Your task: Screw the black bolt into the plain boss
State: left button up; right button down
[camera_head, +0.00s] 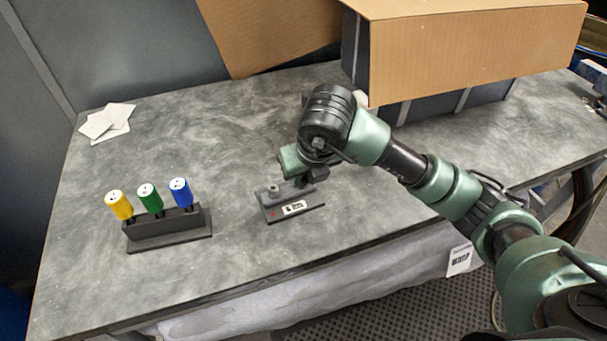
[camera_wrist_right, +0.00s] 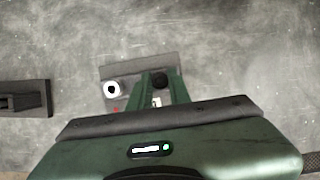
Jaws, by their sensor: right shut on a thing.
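A dark base plate (camera_head: 270,217) with a white label and a red mark lies on the table, left of the middle of the head view. The grey boss (camera_head: 273,190) on its left end, beside the red mark, is free and shows an open hole in the right wrist view (camera_wrist_right: 112,89). My right gripper (camera_head: 303,181) is over the plate's right part, pointing down. In the right wrist view its green fingers are shut on the black bolt (camera_wrist_right: 160,81), whose round head shows between them. Whatever is under the bolt is hidden, so I cannot tell whether it sits in a boss.
Left of the plate, a black rack (camera_head: 168,228) holds a yellow, a green and a blue screwdriver-like handle (camera_head: 181,192). White cards (camera_head: 108,122) lie at the back left. A large cardboard box (camera_head: 460,55) stands at the back right. The table between rack and plate is clear.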

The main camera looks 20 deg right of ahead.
jog(key=m+h, duration=0.1)
jog(key=m, duration=0.3)
jog(key=shift+a+m+h, duration=0.1)
jog(key=shift+m+h, duration=0.2)
jog(key=shift+h, duration=0.1)
jog(key=shift+r+p, duration=0.15)
jog(key=shift+p, duration=0.3)
jog(key=m+g+h+p, duration=0.1)
jog(key=m+p, duration=0.2)
jog(key=shift+a, duration=0.1)
jog(key=shift+m+p, duration=0.6)
jog(key=shift+p, duration=0.3)
jog(key=shift+w+f, duration=0.1)
jog(key=shift+f, duration=0.1)
